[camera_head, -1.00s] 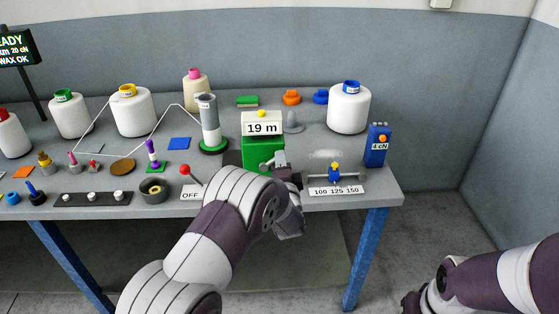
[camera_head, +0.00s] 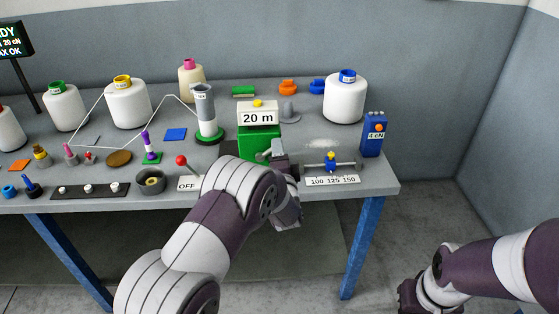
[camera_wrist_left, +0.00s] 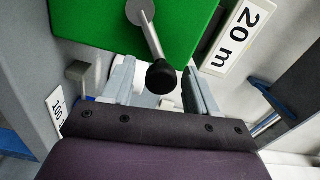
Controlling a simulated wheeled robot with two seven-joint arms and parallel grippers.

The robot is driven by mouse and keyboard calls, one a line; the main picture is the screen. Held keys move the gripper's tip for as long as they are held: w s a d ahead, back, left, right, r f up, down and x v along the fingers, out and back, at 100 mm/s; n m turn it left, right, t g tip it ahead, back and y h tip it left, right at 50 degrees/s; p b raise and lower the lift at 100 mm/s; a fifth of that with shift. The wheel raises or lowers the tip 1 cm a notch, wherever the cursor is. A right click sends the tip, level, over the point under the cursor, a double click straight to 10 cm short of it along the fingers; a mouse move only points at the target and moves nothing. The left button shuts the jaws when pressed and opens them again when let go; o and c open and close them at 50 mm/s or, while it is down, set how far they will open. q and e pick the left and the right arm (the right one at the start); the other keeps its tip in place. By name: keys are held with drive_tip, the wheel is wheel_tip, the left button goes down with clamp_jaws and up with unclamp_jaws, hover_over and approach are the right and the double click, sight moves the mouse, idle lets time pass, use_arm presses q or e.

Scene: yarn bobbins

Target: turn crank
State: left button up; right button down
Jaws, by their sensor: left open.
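The green measuring box (camera_head: 252,146) stands near the table's front, with a sign reading 20 m (camera_head: 258,118) on top. In the left wrist view, the green box (camera_wrist_left: 188,22) carries a grey crank arm (camera_wrist_left: 150,38) ending in a black knob (camera_wrist_left: 161,77). My left gripper (camera_wrist_left: 160,88) is open, its fingers apart on either side of the knob, with gaps showing. In the head view my left gripper (camera_head: 277,152) is at the box's right front and hides most of the crank. My right gripper (camera_head: 414,297) is off the table at lower right; its fingers are unclear.
Right of the box are a scale labelled 100 125 150 (camera_head: 333,181), a blue tension device (camera_head: 373,134) and a large white bobbin (camera_head: 345,99). A red-knobbed lever (camera_head: 182,161) marked OFF is to its left.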

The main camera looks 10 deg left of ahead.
use_arm(q)
drive_tip(key=v, duration=1.2)
drive_tip(key=shift+s, duration=0.25)
idle(0.5)
